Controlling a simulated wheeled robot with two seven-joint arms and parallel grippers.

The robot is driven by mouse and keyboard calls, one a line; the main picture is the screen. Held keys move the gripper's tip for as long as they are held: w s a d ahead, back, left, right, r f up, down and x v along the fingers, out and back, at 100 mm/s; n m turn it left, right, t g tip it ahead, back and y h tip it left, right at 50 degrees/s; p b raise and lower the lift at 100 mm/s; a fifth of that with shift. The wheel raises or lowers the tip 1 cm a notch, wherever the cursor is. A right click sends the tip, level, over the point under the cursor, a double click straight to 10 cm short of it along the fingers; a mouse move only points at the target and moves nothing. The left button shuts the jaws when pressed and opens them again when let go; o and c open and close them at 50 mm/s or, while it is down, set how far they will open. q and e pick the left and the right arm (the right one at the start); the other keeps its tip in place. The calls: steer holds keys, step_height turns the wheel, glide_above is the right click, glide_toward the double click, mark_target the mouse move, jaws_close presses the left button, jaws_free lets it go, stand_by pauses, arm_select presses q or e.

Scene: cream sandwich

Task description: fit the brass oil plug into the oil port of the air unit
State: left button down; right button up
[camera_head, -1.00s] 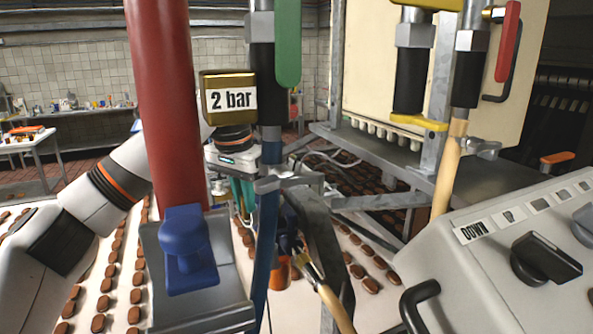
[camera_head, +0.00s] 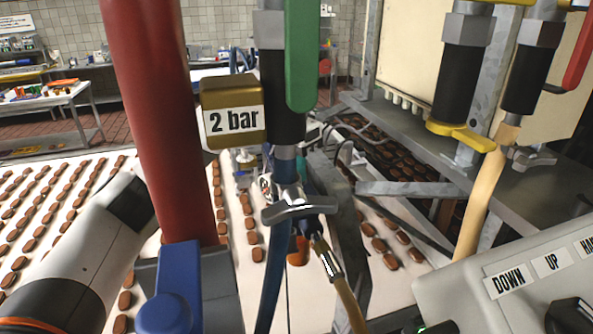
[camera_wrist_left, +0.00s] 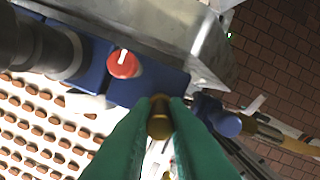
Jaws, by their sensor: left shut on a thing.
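In the left wrist view my left gripper (camera_wrist_left: 159,120) has its two green fingers shut on the brass oil plug (camera_wrist_left: 159,126), whose end shows between the fingertips. Just beyond the plug is the blue body of the air unit (camera_wrist_left: 158,84), with a red round knob (camera_wrist_left: 123,64) on it and a blue knob (camera_wrist_left: 222,122) at its right. I cannot make out the oil port, nor whether the plug touches the unit. In the head view my left arm comes in at the lower left and its gripper is hidden behind the red pipe. My right gripper is not in view.
The red pipe (camera_head: 158,120) and a blue handle (camera_head: 175,290) stand close in front. A brass "2 bar" block (camera_head: 232,108), a green lever (camera_head: 301,55) and a grey wing handle (camera_head: 300,209) crowd the middle. A control box (camera_head: 520,285) is lower right.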

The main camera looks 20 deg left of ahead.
arm_select(q)
steer(key=shift+f, duration=0.7)
steer(key=shift+f, duration=0.15)
steer(key=c, duration=1.4)
jaws_free()
steer(key=shift+c, duration=0.2)
step_height(320, 180, up, 12)
steer(key=s+a+b, duration=0.1)
steer(key=shift+s, duration=0.3)
